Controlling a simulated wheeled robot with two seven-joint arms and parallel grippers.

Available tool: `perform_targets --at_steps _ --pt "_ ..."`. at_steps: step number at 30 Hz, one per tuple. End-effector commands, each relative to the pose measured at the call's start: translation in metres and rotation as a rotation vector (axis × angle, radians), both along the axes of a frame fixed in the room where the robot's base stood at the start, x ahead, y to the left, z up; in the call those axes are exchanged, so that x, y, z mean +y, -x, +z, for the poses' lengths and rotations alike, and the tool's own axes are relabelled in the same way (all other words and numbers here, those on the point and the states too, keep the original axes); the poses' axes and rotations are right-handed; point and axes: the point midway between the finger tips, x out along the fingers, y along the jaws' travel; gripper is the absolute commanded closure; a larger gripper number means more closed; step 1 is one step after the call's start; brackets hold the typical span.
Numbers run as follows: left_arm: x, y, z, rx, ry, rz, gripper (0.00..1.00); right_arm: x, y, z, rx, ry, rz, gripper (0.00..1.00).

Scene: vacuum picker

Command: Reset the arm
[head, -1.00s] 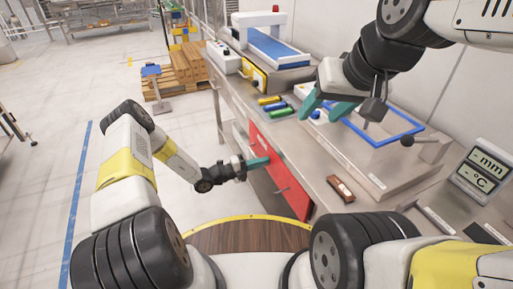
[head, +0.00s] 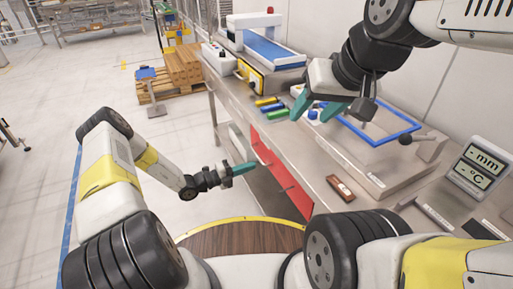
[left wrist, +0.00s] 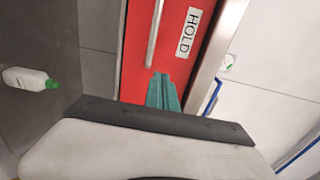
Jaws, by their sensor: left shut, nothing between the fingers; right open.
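My left gripper (head: 243,169) is shut and empty in front of the red panel (head: 290,185) on the workbench's front. In the head view there looks to be a small gap between the fingertips and the panel. My right gripper (head: 316,106) is open and empty above the bench, near the blue-framed plate (head: 375,140).
The steel workbench (head: 325,165) carries small coloured blocks (head: 268,107), a brown and red item (head: 340,188) and a display reading mm and °C (head: 480,167). A conveyor (head: 272,45) stands behind.

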Motion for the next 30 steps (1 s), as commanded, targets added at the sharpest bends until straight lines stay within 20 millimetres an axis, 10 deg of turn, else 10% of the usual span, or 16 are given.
perform_targets --at_steps 7,18,30 --pt "0.045 0.018 0.0 0.001 -0.001 0.002 1.0 0.0 0.0 0.0 0.0 0.001 0.001 0.5" --pt "0.059 0.024 0.007 -0.03 -0.023 -0.021 1.0 0.0 0.0 0.0 0.0 0.001 0.001 0.5" --pt "0.058 0.057 0.132 -0.689 -0.444 -0.461 1.0 0.0 0.0 0.0 0.0 0.001 0.001 0.5"
